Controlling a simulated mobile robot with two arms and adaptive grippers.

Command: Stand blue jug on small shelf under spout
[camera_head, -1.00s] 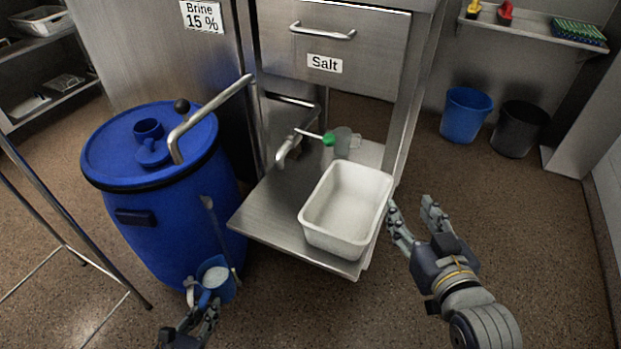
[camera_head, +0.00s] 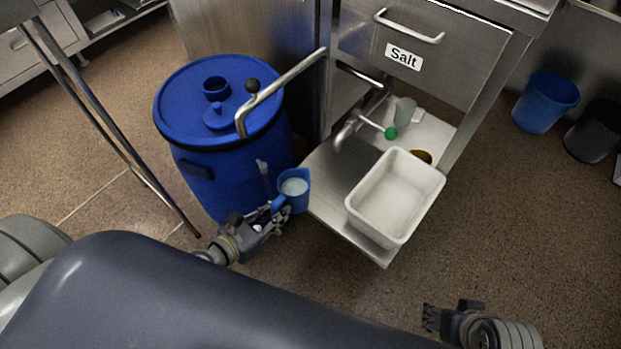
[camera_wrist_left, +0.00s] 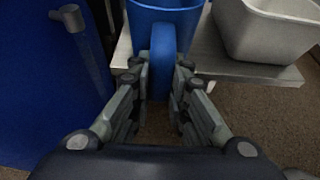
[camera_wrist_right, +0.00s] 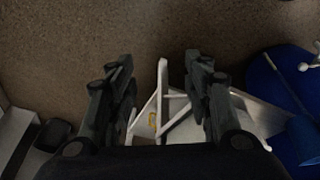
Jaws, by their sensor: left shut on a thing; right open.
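The blue jug (camera_head: 296,188) has pale contents and is upright. My left gripper (camera_head: 280,212) is shut on its handle, which shows between the fingers in the left wrist view (camera_wrist_left: 162,62). The jug is beside the left edge of the small steel shelf (camera_head: 330,172); the view does not settle whether they touch. A bent metal spout (camera_head: 347,130) stands over the back of the shelf. Another bent pipe (camera_head: 285,84) reaches over the blue barrel. My right gripper (camera_head: 435,316) is open and empty, in front of the shelf; its fingers also show in the right wrist view (camera_wrist_right: 160,85).
A white tub (camera_head: 392,200) fills the shelf's right front. A green-tipped item (camera_head: 391,133) and a clear container (camera_head: 404,110) are behind it. The blue barrel (camera_head: 225,150) stands left, close to the jug. A metal stand (camera_head: 110,125) is further left. The shelf's left part is bare.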

